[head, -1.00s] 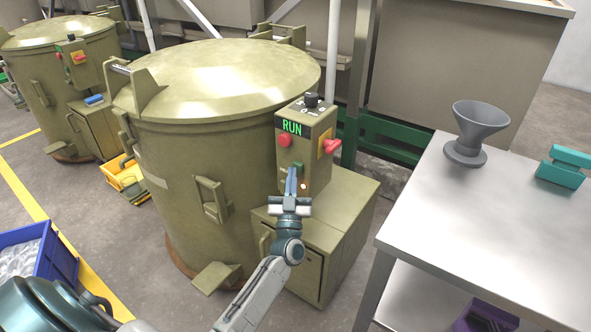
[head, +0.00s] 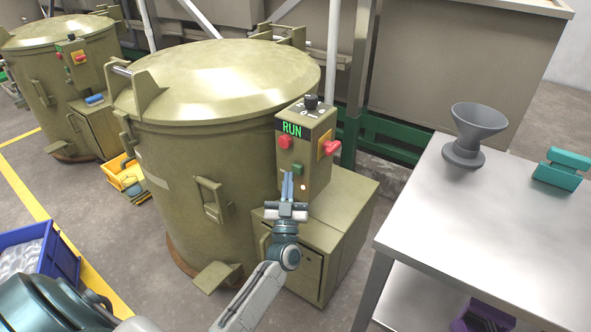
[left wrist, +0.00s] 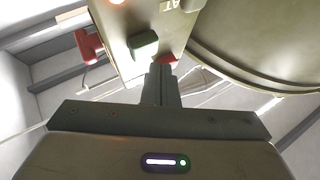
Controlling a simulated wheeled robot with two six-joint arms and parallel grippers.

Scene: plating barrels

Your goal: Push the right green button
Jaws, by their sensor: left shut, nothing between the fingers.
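My right gripper is out of view.
A red knob (head: 330,147) on a yellow plate sticks out of the box's right side. A metal table (head: 480,230) stands at right with a grey funnel (head: 475,130). Another barrel (head: 40,90) stands at far left.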

